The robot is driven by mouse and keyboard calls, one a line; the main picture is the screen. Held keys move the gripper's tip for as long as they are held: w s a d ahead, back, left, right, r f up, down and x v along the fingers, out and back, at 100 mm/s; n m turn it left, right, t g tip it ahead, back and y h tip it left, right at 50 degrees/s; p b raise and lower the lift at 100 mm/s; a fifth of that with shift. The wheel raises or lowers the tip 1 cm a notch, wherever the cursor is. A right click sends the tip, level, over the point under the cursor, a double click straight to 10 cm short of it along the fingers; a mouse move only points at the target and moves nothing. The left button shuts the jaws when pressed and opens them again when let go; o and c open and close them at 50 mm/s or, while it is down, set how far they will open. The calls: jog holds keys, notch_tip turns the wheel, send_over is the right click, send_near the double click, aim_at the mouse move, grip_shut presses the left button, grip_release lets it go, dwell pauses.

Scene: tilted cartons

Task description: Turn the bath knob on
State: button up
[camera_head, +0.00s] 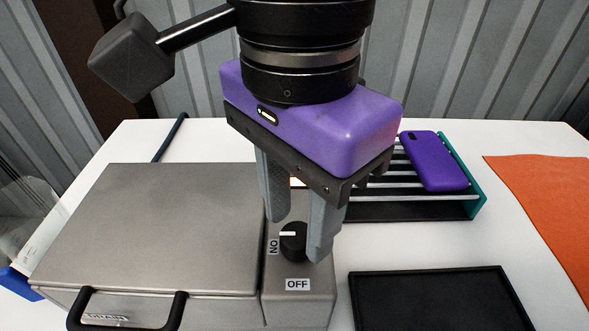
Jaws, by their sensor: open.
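The bath (170,225) is a grey metal box with a flat closed lid and a black front handle (128,300). The black round knob (294,246) sits on the narrow panel at its right. A white line on the knob lies roughly level in the picture and reaches its left side, where the "ON" label (273,246) is. The "OFF" label (298,284) is in front of the knob. My gripper (299,236) points down, open, with one finger behind left of the knob and one at its right. I cannot tell whether either finger touches it.
A purple phone (433,160) lies on a slatted rack (476,190) at the right. A black tray (440,305) is at the front right, with an orange cloth (545,205) at the far right. A small yellowish light (298,183) shows between my fingers. White table (420,245) lies bare between.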

aim_at(297, 234)
notch_tip(297, 234, up, 6)
jog(key=shift+r+p, duration=0.25)
jog(key=shift+p, duration=0.25)
